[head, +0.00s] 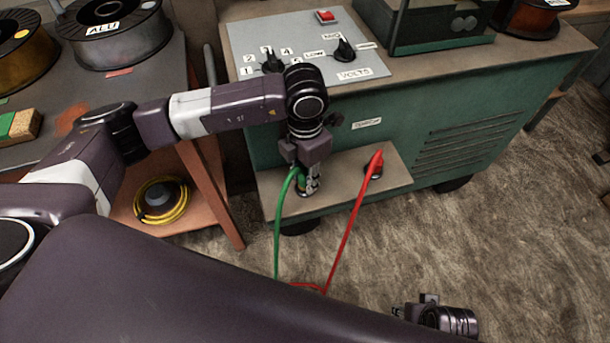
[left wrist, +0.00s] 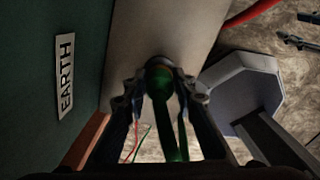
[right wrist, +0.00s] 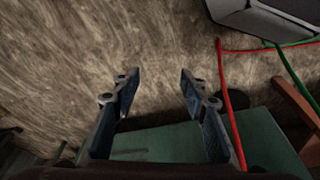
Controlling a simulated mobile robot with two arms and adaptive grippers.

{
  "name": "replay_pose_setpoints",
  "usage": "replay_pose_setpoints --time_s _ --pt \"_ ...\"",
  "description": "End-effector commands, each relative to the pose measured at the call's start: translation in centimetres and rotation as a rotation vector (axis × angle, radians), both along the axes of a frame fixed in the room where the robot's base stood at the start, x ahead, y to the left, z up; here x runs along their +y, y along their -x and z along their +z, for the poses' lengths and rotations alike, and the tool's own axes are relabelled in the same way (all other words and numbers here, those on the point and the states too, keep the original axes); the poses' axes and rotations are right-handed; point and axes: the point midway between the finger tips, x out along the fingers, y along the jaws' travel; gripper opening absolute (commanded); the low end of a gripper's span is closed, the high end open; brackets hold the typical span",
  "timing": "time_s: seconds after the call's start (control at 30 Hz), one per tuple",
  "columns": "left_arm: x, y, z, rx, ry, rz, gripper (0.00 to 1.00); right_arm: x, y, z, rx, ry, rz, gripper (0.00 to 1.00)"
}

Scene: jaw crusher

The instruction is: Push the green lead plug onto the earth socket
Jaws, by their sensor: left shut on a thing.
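My left gripper (head: 309,183) points down at the ledge on the front of the green machine, shut on the green lead plug (left wrist: 165,100). In the left wrist view the plug lies between the two fingers, with its far end against a dark round ring, the earth socket (left wrist: 158,62). The fingers hide part of it, and I cannot tell how deep the plug sits. The EARTH label (left wrist: 65,75) is to the left. The green lead (head: 279,225) hangs from the plug to the floor. My right gripper (right wrist: 160,84) is open and empty over the floor.
A red plug (head: 375,162) stands in the other socket on the ledge (head: 335,178), right of my left gripper; its red lead (head: 345,232) hangs in front. A control panel (head: 330,60) is above. An orange-legged bench (head: 215,190) stands at left. Floor at right is clear.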

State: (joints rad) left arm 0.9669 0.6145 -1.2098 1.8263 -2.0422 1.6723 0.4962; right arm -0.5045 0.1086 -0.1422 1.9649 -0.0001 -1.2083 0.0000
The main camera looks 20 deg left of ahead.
Motion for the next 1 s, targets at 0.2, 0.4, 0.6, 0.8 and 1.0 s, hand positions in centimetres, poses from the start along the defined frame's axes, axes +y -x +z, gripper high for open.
replay_pose_setpoints --time_s 0.2,0.4,0.6,0.8,1.0 --pt "0.0 0.0 -0.2 0.0 0.0 0.0 0.04 0.0 -0.2 0.7 -0.01 -0.002 0.0 0.4" --pt "0.0 0.0 -0.3 0.0 0.0 0.0 0.04 0.0 -0.1 1.1 -0.008 -0.001 -0.001 0.4" --pt "0.0 0.0 -0.4 0.0 0.0 0.0 0.04 -0.1 -0.2 1.4 -0.011 -0.001 -0.002 0.4" --pt "0.0 0.0 -0.6 0.0 0.0 0.0 0.04 -0.1 -0.4 1.9 -0.013 0.0 -0.002 0.4" --pt "0.0 0.0 -0.7 0.0 0.0 0.0 0.04 0.0 -0.5 2.4 -0.02 -0.001 -0.002 0.4"
